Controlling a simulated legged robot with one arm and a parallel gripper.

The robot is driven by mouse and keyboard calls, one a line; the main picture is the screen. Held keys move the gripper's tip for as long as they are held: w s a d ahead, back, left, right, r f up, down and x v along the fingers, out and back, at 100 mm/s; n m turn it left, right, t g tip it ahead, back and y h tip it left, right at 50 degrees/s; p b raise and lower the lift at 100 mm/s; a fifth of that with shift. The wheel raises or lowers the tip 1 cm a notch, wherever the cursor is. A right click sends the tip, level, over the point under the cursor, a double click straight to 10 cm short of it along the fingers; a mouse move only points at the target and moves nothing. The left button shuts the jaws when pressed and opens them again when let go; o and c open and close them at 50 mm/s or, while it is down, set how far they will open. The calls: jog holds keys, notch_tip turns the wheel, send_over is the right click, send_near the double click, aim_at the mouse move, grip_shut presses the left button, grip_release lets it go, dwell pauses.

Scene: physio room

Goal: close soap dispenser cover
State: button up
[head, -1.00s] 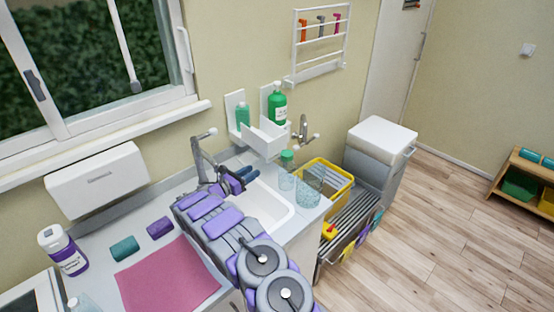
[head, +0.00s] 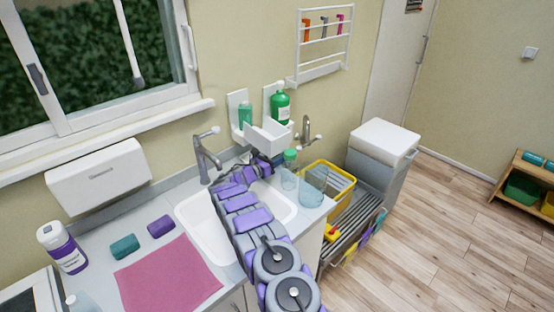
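The soap dispenser on the wall behind the sink has white backplates and a white cover (head: 268,137) that juts forward, apparently hinged down and open. A green bottle (head: 280,108) stands in its right part and a smaller teal bottle (head: 245,115) in its left part. My arm reaches across the sink, and my gripper (head: 262,160) is just below the cover, near the wall. The gripper is small, dark and partly hidden by my arm. I cannot tell whether its fingers are apart or whether it touches the cover.
A faucet (head: 204,155) rises left of my arm over the white sink (head: 205,228). A clear green-capped bottle (head: 290,172) and a clear cup (head: 313,184) stand right of the gripper. A yellow basket (head: 343,190) sits beyond them. A pink cloth (head: 170,277) lies on the counter.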

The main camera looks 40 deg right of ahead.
jog(key=shift+c, duration=0.3)
jog(key=shift+d, duration=0.2)
jog(key=c, duration=0.5)
jog(key=shift+c, duration=0.5)
grip_shut()
jog(key=shift+a, duration=0.1)
